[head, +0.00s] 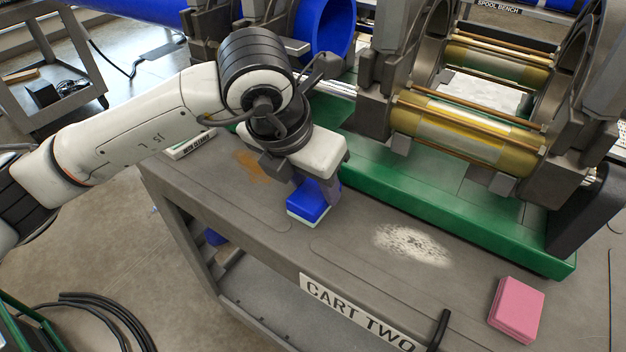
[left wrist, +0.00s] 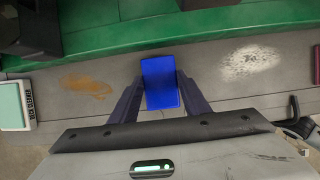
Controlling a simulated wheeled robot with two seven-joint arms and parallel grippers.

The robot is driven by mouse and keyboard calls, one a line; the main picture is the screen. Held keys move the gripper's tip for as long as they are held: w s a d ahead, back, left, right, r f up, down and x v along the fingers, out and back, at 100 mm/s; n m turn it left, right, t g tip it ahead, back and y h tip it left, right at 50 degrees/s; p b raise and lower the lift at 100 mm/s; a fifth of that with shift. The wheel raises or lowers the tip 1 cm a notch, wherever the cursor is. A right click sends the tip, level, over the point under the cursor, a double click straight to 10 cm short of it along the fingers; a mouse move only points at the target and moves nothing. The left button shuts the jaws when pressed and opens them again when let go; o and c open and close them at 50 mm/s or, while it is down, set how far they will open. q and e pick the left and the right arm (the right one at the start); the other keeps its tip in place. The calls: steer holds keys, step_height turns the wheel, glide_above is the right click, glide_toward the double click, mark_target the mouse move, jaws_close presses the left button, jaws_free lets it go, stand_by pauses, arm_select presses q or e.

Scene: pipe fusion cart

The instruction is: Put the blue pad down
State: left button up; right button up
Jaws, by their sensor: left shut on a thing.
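The blue pad (head: 309,205) has a blue body with a pale lower layer. It is between the fingers of my left gripper (head: 312,186), low over the top of the grey cart (head: 283,243), near its front edge. I cannot tell whether its underside touches the cart top. In the left wrist view the blue pad (left wrist: 161,83) sits between the two dark fingers of the left gripper (left wrist: 160,92), which is shut on it. My right gripper is not in view.
A brown stain (head: 254,166) and a pale powdery patch (head: 412,245) mark the cart top. A pink pad (head: 516,310) lies at right. The green machine base (head: 440,215) runs behind. A box (head: 193,145) labelled as cleaner lies at the left. Bare cart top surrounds the blue pad.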

arm_select(q)
steer(key=o, duration=0.9)
steer(key=shift+o, duration=0.2)
steer(key=v, duration=1.2)
steer(key=shift+d, duration=0.1)
